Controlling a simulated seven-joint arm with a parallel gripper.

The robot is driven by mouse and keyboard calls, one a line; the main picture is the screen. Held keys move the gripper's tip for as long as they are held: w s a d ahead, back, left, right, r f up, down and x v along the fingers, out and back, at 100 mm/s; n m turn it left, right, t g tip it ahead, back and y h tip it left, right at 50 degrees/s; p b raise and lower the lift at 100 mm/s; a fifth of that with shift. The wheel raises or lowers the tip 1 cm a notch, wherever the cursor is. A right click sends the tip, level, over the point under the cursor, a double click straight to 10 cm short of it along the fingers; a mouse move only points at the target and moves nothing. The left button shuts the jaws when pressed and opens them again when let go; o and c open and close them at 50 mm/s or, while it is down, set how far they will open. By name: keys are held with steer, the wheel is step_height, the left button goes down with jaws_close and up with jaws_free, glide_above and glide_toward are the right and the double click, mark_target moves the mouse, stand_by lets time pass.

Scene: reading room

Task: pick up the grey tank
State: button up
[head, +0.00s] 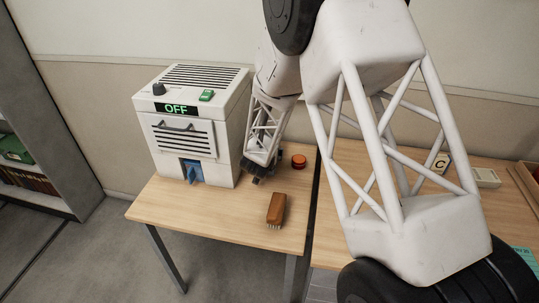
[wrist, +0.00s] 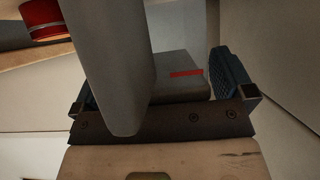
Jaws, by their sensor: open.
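The grey tank (wrist: 178,82) fills the middle of the wrist view, a grey block with a short red stripe. A long grey slab with a rounded end (wrist: 112,70) crosses in front of it; I cannot tell if it is part of the tank. My gripper (wrist: 158,88) is open, its dark ridged fingers on either side of the block. The right finger is slightly apart from it; the left finger is mostly hidden by the slab. In the head view my gripper (head: 257,172) is low beside the right side of the white machine, and I cannot make out the tank there.
The white machine (head: 228,125) reads OFF and stands on the wooden table (head: 165,202). A red round object (head: 298,161) is right of my gripper; a wooden brush (head: 276,208) lies nearer the front edge. The front left of the table is clear.

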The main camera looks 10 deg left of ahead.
steer(key=shift+c, duration=0.2)
steer(key=c, duration=1)
steer(key=shift+o, duration=0.2)
steer(key=shift+r, duration=0.1)
steer(key=shift+r, duration=4.9)
